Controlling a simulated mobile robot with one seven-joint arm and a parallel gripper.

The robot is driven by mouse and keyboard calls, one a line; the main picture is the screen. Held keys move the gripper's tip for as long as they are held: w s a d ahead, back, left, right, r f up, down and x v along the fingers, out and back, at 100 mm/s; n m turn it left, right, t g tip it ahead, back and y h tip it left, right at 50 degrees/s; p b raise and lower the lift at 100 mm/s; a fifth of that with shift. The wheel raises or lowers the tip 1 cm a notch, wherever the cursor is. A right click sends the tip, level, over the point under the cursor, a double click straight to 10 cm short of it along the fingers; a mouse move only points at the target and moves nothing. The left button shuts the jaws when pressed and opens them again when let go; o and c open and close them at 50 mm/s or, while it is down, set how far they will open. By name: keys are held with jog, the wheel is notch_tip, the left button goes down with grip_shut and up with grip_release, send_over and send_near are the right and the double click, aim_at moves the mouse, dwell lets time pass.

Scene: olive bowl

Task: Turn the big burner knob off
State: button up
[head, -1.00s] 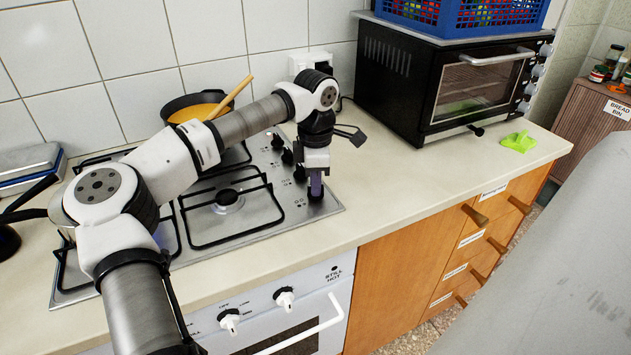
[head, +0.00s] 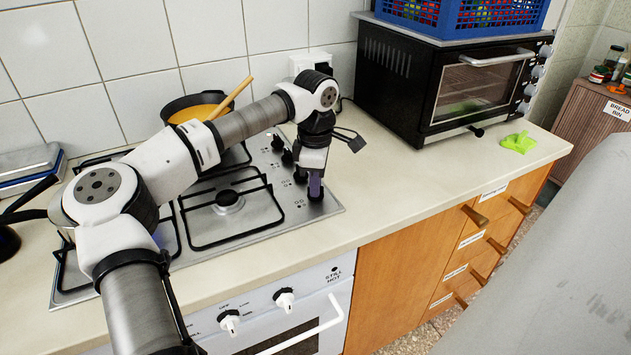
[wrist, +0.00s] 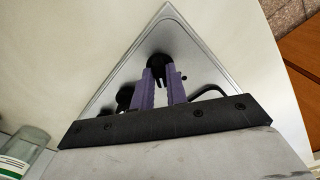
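The stove's black burner knobs run along the right side of the steel hob (head: 275,215). My gripper (head: 315,193) points down at the front-most knob (head: 316,198), near the hob's front right corner. In the wrist view, the purple fingers of my gripper (wrist: 160,75) stand on either side of this black knob (wrist: 160,63) and appear shut on it. The fingers partly hide the knob, and its pointer cannot be read. Other knobs (head: 287,157) stand behind it in a row, and one shows at left in the wrist view (wrist: 125,97).
A pan (head: 185,105) with a wooden spoon (head: 230,97) sits on the back of the hob. A black toaster oven (head: 400,80) stands at right, with a green item (head: 518,142) beside it. White oven knobs (head: 284,300) are below the counter edge. The counter (head: 400,180) right of the hob is clear.

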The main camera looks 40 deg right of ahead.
jog(key=o, duration=0.4)
jog(key=shift+c, duration=0.2)
notch_tip(320, 180, up, 14)
jog(key=b, duration=0.1)
jog(key=shift+b, duration=0.35)
jog(key=shift+f, duration=0.15)
